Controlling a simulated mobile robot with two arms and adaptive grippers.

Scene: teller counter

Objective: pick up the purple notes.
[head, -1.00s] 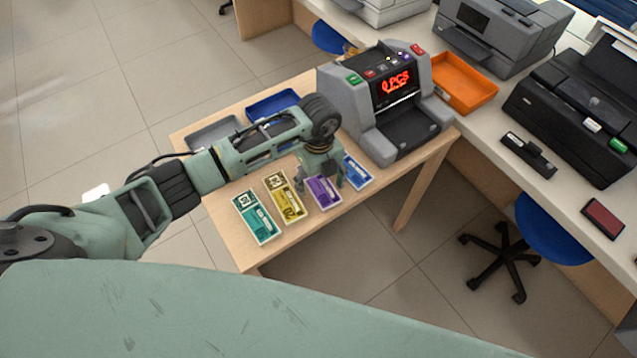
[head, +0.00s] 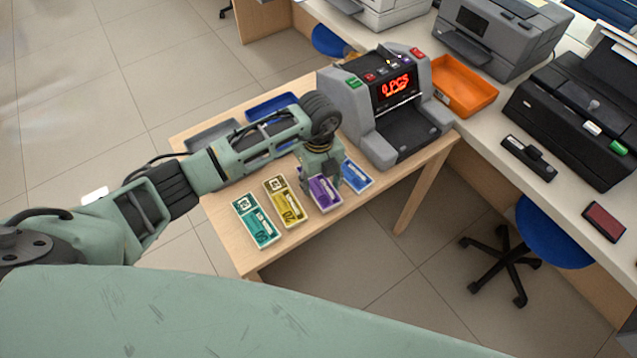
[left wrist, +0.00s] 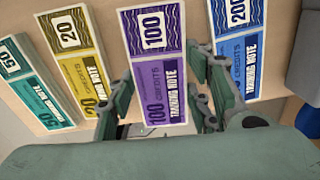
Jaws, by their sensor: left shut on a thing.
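The purple notes (head: 324,194) lie on the small wooden table, between the yellow notes (head: 285,202) and the blue notes (head: 357,175). In the left wrist view the purple notes (left wrist: 157,65) are marked 100 and lie between my gripper's two fingers. My left gripper (head: 325,186) points down over them and is shut on the purple notes, with a finger along each long side (left wrist: 160,100). In the head view the gripper hides part of the purple stack. I cannot tell whether the stack is clear of the table. My right gripper is not in view.
Teal notes (head: 256,220) lie at the left of the row. A grey note counter (head: 375,108) stands behind to the right. Grey (head: 212,133) and blue (head: 272,105) trays lie at the back left. An orange tray (head: 464,88) sits on the right counter.

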